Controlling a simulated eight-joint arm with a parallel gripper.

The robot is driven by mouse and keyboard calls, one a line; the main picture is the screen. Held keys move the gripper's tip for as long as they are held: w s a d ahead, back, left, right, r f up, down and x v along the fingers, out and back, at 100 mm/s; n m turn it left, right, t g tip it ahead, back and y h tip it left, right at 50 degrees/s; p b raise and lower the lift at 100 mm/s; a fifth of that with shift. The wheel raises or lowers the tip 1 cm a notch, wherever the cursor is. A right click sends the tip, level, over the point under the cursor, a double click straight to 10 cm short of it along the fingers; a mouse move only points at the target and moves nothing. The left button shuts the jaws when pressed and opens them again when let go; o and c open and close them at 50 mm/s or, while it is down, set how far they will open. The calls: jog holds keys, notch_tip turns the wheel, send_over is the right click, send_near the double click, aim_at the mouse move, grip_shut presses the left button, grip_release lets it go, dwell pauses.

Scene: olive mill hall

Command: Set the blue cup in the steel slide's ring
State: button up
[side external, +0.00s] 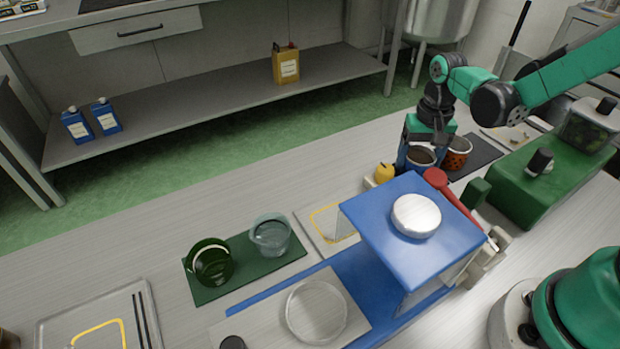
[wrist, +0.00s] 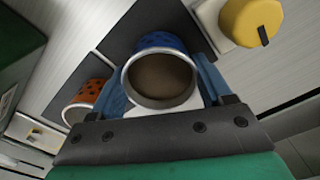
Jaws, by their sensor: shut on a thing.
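The blue cup (side external: 419,158) has a pale rim and a brown inside; it stands upright between my gripper's fingers at the dark mat, behind the blue press-like housing. My gripper (side external: 420,150) points down and is shut on the cup, one finger on each side. In the wrist view the blue cup (wrist: 160,42) fills the middle between the blue fingers of my gripper (wrist: 165,82). I cannot tell if its base touches the mat. The steel slide (side external: 350,325) lies at the front of the blue housing, its round ring (side external: 316,312) empty.
An orange spotted cup (side external: 458,152) stands close beside the blue cup; it also shows in the wrist view (wrist: 88,97). A yellow knob (side external: 384,173), blue housing (side external: 410,240) and red lever (side external: 450,195) are nearby. Two glass cups stand on a green mat (side external: 240,270).

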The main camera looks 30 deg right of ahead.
jog(key=shift+r, duration=3.1)
notch_tip(320, 180, up, 11)
jog(key=a+n, duration=0.2)
jog(key=a, duration=0.8)
jog(key=s+a+n, duration=0.2)
jog(key=s+a, duration=0.5)
jog(key=a, duration=0.3)
jog(key=s+a+n, duration=0.2)
jog(key=s+a, duration=0.6)
jog(key=a, duration=0.2)
jog(key=shift+w+d+f, duration=0.1)
jog(key=shift+w+f, duration=0.1)
jog(key=shift+f, duration=2)
jog(key=shift+w+f, duration=0.15)
jog(key=shift+f, duration=2.05)
